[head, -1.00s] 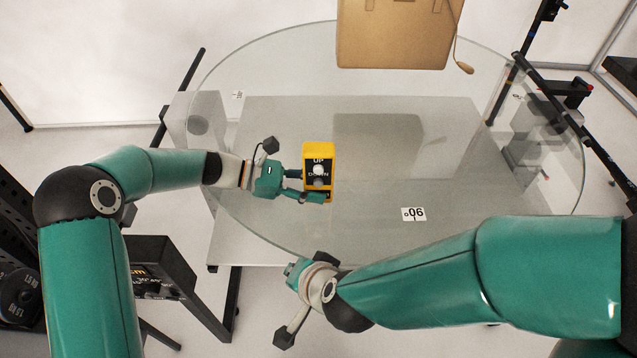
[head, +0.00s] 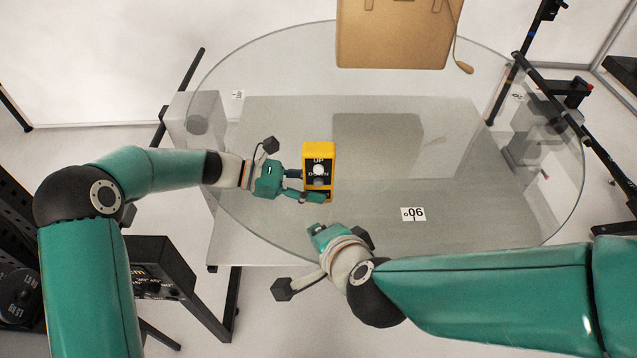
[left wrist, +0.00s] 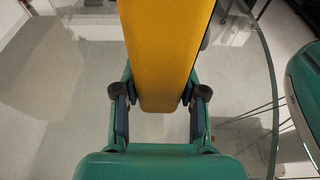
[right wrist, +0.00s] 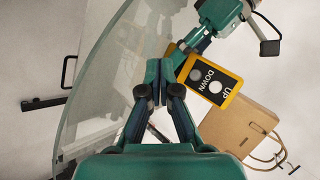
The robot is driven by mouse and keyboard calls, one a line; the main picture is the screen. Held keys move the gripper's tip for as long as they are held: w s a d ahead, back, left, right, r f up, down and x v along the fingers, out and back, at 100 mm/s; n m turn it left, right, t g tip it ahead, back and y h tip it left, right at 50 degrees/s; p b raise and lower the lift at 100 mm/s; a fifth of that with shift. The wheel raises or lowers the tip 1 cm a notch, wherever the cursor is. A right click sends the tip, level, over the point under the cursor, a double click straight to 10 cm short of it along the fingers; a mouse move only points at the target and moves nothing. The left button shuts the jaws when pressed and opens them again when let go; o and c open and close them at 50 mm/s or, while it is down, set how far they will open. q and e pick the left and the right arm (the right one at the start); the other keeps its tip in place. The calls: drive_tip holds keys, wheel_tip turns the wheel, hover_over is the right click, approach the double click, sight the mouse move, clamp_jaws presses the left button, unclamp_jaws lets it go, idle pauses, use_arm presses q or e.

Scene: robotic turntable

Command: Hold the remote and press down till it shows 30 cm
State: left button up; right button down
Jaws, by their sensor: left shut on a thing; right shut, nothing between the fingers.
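The remote (head: 318,153) is a yellow box with a black face, a white UP button and a grey DOWN button. My left gripper (head: 308,195) is shut on the lower end of the remote and holds it upright above the glass table. The left wrist view shows its plain yellow back (left wrist: 162,60) between the fingers. My right gripper (head: 318,230) is shut and empty, below the remote in the head view and apart from it. In the right wrist view the remote (right wrist: 228,97) lies beyond the shut fingertips (right wrist: 160,75), with both buttons facing me.
The round glass turntable top (head: 460,110) fills the middle. A brown cardboard bag (head: 390,35) stands at the back. A label reading 90 (head: 413,214) is near the front edge. A black box (head: 160,270) stands at lower left. Black rails stand at right.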

sight(319, 183)
drive_tip(key=shift+w, duration=3.8)
drive_tip(key=shift+w, duration=0.2)
drive_tip(key=shift+w, duration=0.2)
